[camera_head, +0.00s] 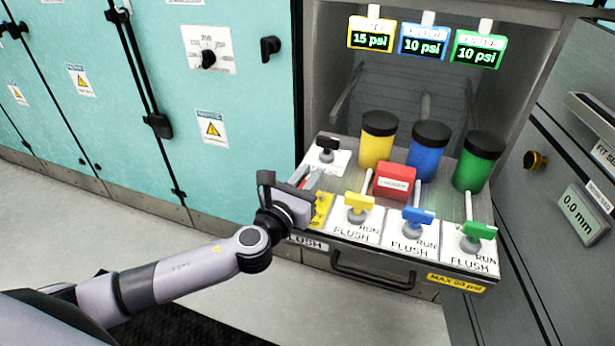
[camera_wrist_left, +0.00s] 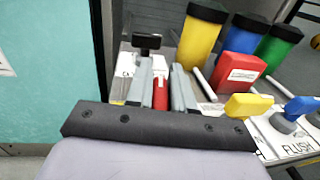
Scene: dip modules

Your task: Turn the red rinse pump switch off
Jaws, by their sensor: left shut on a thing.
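The red rinse pump switch (camera_wrist_left: 160,92) shows as a red piece between my left gripper's two grey fingers in the left wrist view. In the head view a small bit of red (camera_head: 313,181) shows at the fingers. My left gripper (camera_head: 306,178) is at the left end of the pulled-out drawer panel and is shut on the red switch. It also shows in the left wrist view (camera_wrist_left: 160,76). The gripper hides most of the switch and its plate, so I cannot tell which way the switch points. My right gripper is not in view.
Yellow (camera_head: 360,202), blue (camera_head: 417,215) and green (camera_head: 478,230) valve handles stand right of the gripper. A red box (camera_head: 394,182) sits behind them, before yellow (camera_head: 378,143), blue (camera_head: 427,155) and green (camera_head: 478,165) bottles. A black-handled switch (camera_head: 328,145) is behind the gripper.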

